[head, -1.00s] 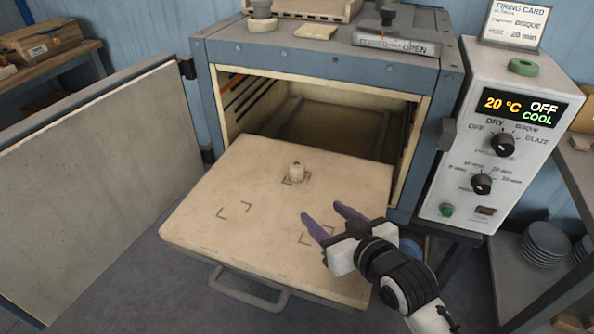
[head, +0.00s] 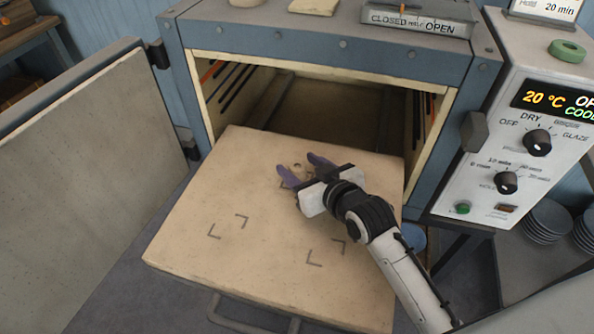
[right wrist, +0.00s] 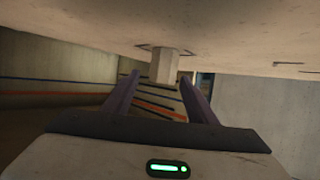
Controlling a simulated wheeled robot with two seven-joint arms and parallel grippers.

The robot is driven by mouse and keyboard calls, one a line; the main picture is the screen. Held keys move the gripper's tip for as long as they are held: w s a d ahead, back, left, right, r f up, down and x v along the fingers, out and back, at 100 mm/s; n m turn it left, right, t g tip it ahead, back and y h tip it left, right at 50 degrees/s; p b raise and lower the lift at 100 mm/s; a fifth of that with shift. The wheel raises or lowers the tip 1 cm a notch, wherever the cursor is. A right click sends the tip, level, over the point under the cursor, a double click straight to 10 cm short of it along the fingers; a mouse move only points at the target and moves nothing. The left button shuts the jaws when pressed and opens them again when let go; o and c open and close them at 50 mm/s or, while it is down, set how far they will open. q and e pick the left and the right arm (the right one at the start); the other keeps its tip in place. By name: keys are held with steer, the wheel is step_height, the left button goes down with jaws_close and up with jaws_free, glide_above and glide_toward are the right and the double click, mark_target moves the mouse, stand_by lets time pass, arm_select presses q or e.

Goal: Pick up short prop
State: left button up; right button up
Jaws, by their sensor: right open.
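The short prop (right wrist: 164,66) is a small pale block-like post standing on the pulled-out cream shelf (head: 190,220). In the right wrist view it shows upside down, hanging from the shelf at the top of the picture. My right gripper (head: 298,164) is open, with two purple fingers level with the prop, low over the shelf. In the right wrist view the prop lies between the two fingertips (right wrist: 160,76), with gaps on both sides; I cannot tell how deep it sits between them. In the head view the gripper hides most of the prop. My left gripper is out of view.
The kiln chamber (head: 330,115) is open behind the shelf, its door (head: 90,180) swung out at left. The control panel (head: 520,130) stands at right. Two corner-marked spots on the shelf's front half are empty. A handle (head: 250,322) shows below the shelf's front edge.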

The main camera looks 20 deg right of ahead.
steer(key=x, duration=0.5)
steer(key=shift+s+a+f, duration=0.1)
steer(key=shift+f, duration=0.2)
steer(key=c, duration=1.2)
